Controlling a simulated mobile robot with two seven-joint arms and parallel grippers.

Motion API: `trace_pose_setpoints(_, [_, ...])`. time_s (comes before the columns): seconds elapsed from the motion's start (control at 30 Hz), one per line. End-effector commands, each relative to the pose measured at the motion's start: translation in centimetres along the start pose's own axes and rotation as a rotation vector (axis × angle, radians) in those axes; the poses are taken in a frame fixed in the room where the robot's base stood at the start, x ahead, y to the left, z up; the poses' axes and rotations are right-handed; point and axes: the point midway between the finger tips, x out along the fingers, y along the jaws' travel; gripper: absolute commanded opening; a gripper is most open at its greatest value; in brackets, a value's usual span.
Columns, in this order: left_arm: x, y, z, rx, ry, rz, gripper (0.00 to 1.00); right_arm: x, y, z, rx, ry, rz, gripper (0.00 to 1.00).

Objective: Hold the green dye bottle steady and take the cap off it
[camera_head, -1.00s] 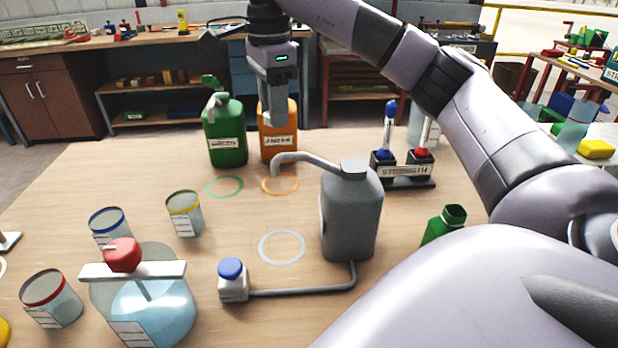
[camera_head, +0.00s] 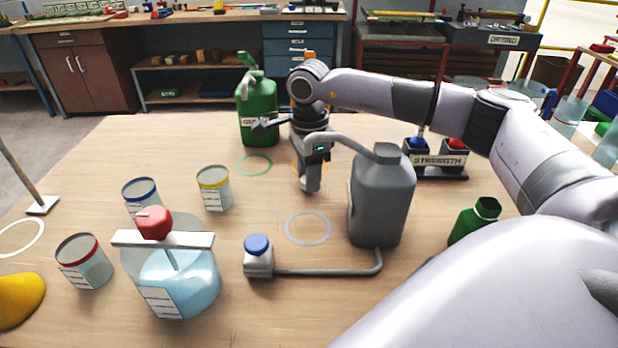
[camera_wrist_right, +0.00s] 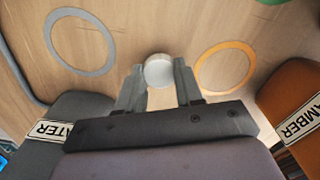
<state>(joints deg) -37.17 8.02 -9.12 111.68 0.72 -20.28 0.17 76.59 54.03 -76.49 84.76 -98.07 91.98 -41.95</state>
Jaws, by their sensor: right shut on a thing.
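My right gripper (camera_head: 310,182) points down low over the table, left of the grey jug's body and under its spout. The right wrist view shows its fingers (camera_wrist_right: 157,88) shut on a small round whitish thing (camera_wrist_right: 158,70), seen from above; I cannot tell whether it is a cap. My left gripper is out of view.
The grey WATER jug (camera_head: 381,195) stands close to the right gripper. An orange AMBER jug (camera_wrist_right: 291,95) is beyond it. A blue-capped container (camera_head: 258,258), glass jars and a red-topped flask (camera_head: 178,285) stand in front and left. A STRENGTH stand (camera_head: 436,160) is behind right.

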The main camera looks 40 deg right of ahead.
Motion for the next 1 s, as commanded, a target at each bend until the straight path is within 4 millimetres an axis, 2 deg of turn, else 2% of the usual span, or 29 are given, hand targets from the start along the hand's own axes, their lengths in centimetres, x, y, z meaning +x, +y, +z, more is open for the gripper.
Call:
trace_pose_setpoints(0.13, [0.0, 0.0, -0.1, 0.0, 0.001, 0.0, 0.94, 1.4, 0.0, 0.0, -0.001, 0.0, -0.001, 0.0])
trace_pose_setpoints(0.5, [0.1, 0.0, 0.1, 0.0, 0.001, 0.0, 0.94, 1.9, 0.0, 0.0, -0.001, 0.0, -0.001, 0.0])
trace_pose_setpoints(0.53, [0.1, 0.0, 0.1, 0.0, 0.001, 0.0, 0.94, 1.9, 0.0, 0.0, -0.001, 0.0, -0.001, 0.39])
trace_pose_setpoints(0.6, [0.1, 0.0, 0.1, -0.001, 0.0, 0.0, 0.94, 1.8, 0.0, 0.0, -0.001, 0.0, -0.001, 0.61])
trace_pose_setpoints(0.87, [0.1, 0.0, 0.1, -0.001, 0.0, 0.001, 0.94, 1.8, 0.0, 0.0, -0.001, 0.0, -0.001, 0.61])
trace_pose_setpoints(1.0, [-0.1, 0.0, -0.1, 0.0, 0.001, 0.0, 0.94, 1.1, 0.0, 0.1, -0.001, -0.001, -0.002, 0.61])
